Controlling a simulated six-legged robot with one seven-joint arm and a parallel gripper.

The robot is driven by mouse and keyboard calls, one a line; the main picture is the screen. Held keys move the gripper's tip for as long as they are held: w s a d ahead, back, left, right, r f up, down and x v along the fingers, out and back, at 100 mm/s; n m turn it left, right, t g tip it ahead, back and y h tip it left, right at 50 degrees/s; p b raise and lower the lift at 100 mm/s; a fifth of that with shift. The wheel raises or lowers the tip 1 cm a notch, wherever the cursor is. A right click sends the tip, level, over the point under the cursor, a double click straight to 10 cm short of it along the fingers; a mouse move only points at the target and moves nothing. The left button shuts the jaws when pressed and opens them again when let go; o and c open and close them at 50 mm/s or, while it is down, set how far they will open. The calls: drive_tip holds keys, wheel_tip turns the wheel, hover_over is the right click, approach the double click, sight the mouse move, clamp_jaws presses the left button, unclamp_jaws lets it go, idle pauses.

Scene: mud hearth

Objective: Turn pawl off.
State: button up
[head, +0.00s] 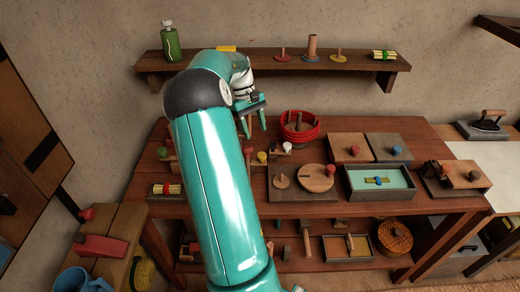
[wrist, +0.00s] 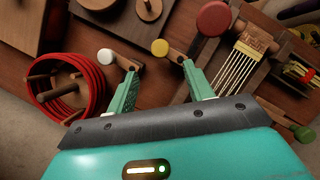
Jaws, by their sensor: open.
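No label marks the pawl, so I cannot tell for sure which part it is. Small wooden levers with round knobs stand on the bench below my gripper (head: 255,132). One has a white knob (wrist: 105,55), one a yellow knob (wrist: 159,47), and one a larger red knob (wrist: 214,18). The white knob (head: 287,146) and yellow knob (head: 262,157) also show in the head view. In the wrist view, my gripper (wrist: 160,69) is open and empty. Its left fingertip appears near the white-knobbed lever's arm, its right near the yellow-knobbed lever's; contact cannot be told.
A red coil (wrist: 72,87) on a wooden holder lies left of the fingers in the wrist view. A pale-stringed wooden piece (wrist: 240,65) lies right. A wall shelf (head: 270,62) stands behind the bench. A tray (head: 380,196) and lidded boxes sit to the right.

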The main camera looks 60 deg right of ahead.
sight(261, 158)
drive_tip(key=x, duration=0.8)
drive_tip(key=shift+f, duration=0.25)
drive_tip(key=shift+c, duration=0.4)
drive_tip(key=c, duration=0.9)
drive_tip(key=shift+m, duration=0.3)
drive_tip(key=m, duration=0.2)
drive_tip(key=a+m+t+y, duration=0.1)
drive_tip(key=m, duration=0.1)
drive_tip(key=shift+s+a, duration=0.15)
drive_tip(key=shift+s, duration=0.2)
drive_tip(key=shift+a+m+t+y, duration=0.3)
drive_tip(key=shift+a+m+t, duration=0.1)
drive_tip(key=shift+m, duration=0.7)
drive_tip(key=shift+a+m+t+y, duration=0.3)
drive_tip(key=shift+m+t, duration=0.1)
drive_tip(key=shift+m, duration=0.7)
